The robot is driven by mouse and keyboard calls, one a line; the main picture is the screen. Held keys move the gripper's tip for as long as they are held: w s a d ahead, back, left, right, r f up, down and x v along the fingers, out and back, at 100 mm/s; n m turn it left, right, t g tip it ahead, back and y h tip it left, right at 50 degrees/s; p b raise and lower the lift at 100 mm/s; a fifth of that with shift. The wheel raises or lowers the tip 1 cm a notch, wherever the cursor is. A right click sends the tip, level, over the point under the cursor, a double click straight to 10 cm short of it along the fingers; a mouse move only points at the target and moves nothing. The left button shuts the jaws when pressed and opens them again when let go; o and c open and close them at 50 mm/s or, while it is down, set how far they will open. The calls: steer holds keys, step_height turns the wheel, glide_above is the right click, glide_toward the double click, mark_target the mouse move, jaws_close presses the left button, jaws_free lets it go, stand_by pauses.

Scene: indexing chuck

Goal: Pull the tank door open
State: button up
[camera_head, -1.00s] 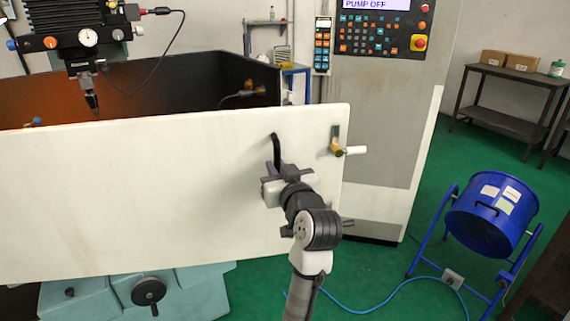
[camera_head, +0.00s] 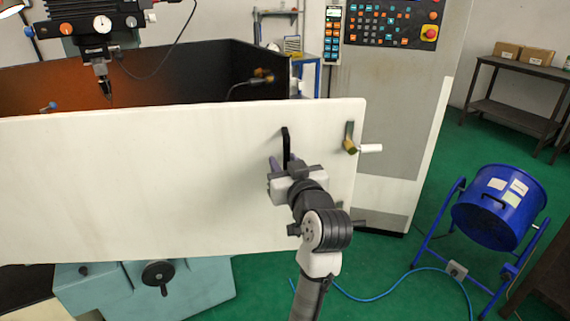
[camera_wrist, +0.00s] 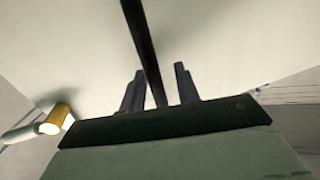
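The tank door (camera_head: 130,180) is a wide, pale panel across the front of the dark tank. Its black bar handle (camera_head: 286,143) is upright near the right end. To the right of it is a latch with a brass knob and white grip (camera_head: 371,148); in the wrist view the latch (camera_wrist: 58,118) is at left. My gripper (camera_head: 282,164) is at the lower part of the handle. In the wrist view my gripper (camera_wrist: 158,88) is open, with the handle (camera_wrist: 143,40) running between the fingers and gaps showing on both sides. The gripper covers the handle's lower end.
A control cabinet (camera_head: 385,120) stands behind the door's right end. A blue drum fan (camera_head: 500,207) on a stand is at right, with a blue cable (camera_head: 385,292) on the green floor. A dark shelf table (camera_head: 520,85) is at the back right.

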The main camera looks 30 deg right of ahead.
steer(key=shift+d, duration=0.1)
steer(key=s+a+b, duration=0.1)
steer(key=s+b, duration=0.6)
steer(key=s, duration=0.4)
steer(key=shift+s+a+f, duration=0.3)
steer(key=shift+s+f, duration=0.05)
steer(key=shift+s, duration=0.05)
steer(key=s+b, duration=0.1)
steer(key=b, duration=0.3)
steer(key=shift+s+a+r+b, duration=0.2)
steer(key=shift+s+r+b, duration=0.05)
steer(key=shift+s+b, duration=0.15)
steer(key=shift+r, duration=0.1)
